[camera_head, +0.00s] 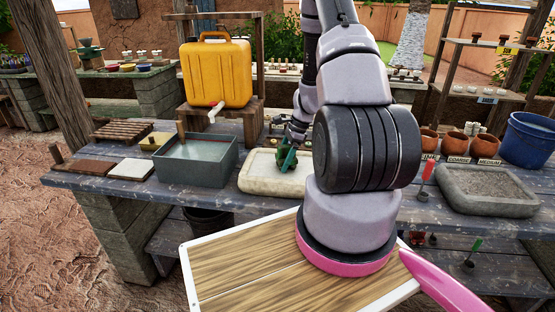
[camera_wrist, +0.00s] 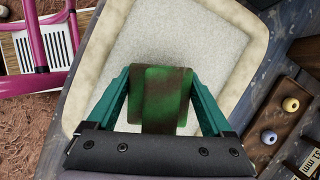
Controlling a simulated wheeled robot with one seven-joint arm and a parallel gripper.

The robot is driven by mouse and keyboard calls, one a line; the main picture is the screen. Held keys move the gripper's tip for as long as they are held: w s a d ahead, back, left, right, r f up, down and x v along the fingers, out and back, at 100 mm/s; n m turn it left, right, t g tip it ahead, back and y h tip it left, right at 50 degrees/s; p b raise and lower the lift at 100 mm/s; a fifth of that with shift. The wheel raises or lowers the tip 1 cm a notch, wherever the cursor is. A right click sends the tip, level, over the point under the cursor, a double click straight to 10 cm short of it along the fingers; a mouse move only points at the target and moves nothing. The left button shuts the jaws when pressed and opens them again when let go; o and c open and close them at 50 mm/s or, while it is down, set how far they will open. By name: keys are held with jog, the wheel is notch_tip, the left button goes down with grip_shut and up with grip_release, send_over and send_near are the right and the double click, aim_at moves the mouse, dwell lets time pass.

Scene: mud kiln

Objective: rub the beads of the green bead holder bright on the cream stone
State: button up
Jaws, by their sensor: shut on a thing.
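The green bead holder (camera_wrist: 165,95) is a block mottled green and brown, held between the two teal fingers of my gripper (camera_wrist: 160,98). The cream stone (camera_wrist: 81,84) is a shallow slab with a raised rim and a pale, speckled inner face, and it fills much of the wrist view behind the holder. In the head view the cream stone (camera_head: 262,181) lies on the wooden bench, with my gripper (camera_head: 287,160) over its right part. I cannot tell whether the holder touches the stone. Its beads are hidden.
A grey water-filled tub (camera_head: 197,160) stands left of the stone, below a yellow jug (camera_head: 215,72). A grey stone trough (camera_head: 487,190), clay pots (camera_head: 456,145) and a blue bucket (camera_head: 527,140) are to the right. A dark rack (camera_wrist: 275,122) with two beads lies beside the stone.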

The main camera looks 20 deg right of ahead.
aim_at(257, 166)
jog(key=shift+s+d, duration=0.55)
jog(key=shift+d, duration=0.25)
jog(key=shift+s+d, duration=0.55)
jog(key=shift+d, duration=0.2)
jog(key=shift+s+d, duration=0.55)
jog(key=shift+d, duration=0.25)
jog(key=shift+w+a+f, duration=0.1)
jog(key=shift+w+a, duration=1.2)
jog(key=shift+a, duration=0.6)
jog(key=shift+w+a+r, duration=0.1)
jog(key=shift+w+a, duration=1.2)
jog(key=shift+a, duration=0.65)
jog(key=shift+w+a+f, duration=0.1)
jog(key=shift+w+a, duration=1.2)
jog(key=shift+a, duration=0.6)
jog(key=shift+r, duration=1.55)
